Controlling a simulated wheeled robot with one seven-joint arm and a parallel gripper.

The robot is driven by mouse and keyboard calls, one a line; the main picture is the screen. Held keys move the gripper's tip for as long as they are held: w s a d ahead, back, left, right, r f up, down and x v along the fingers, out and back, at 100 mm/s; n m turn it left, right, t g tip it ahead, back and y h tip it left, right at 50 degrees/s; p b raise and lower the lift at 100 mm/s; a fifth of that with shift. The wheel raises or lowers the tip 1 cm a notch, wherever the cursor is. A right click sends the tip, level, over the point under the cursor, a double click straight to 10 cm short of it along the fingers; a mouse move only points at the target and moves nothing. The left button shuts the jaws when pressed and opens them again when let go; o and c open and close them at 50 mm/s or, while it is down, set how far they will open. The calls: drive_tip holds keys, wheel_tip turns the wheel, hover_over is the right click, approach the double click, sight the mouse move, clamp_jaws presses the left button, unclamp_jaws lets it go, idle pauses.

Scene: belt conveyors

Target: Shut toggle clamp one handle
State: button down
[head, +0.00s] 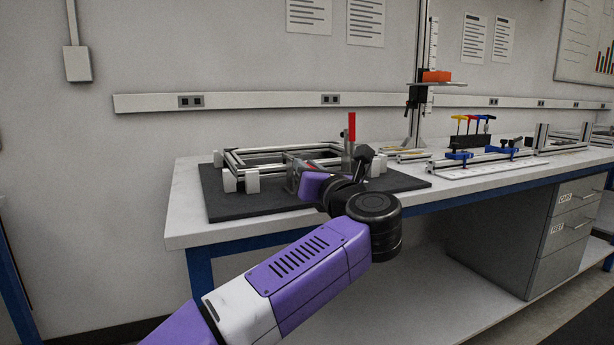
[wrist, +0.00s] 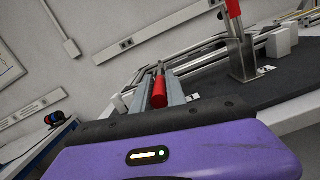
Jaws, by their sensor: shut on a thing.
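My gripper (head: 300,174) is low at the front side of an aluminium frame fixture (head: 236,160) on a black mat. In the wrist view, its grey fingers lie on both sides of a red handle (wrist: 159,92), and it is shut on that handle. This handle lies low, pointing towards my gripper; its clamp body is mostly hidden. A second toggle clamp has a red handle (head: 351,127) standing upright; it also shows in the wrist view (wrist: 233,8) to the right. I cannot tell from markings which clamp is number one.
The black mat (head: 225,205) lies on a pale workbench (head: 187,200) near its left end. To the right stand a tall post with an orange block (head: 437,76), a rack of hex keys (head: 470,141) and a rail with blue clamps. The wall is close behind.

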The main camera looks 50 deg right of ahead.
idle(0.4)
drive_tip(key=c, duration=1.3)
unclamp_jaws()
drive_tip(key=shift+c, duration=0.2)
drive_tip(key=p+v, duration=0.1)
drive_tip(key=v, duration=0.6)
drive_tip(key=shift+s+a, duration=0.2)
drive_tip(key=shift+s, duration=0.2)
drive_tip(key=shift+f, duration=0.1)
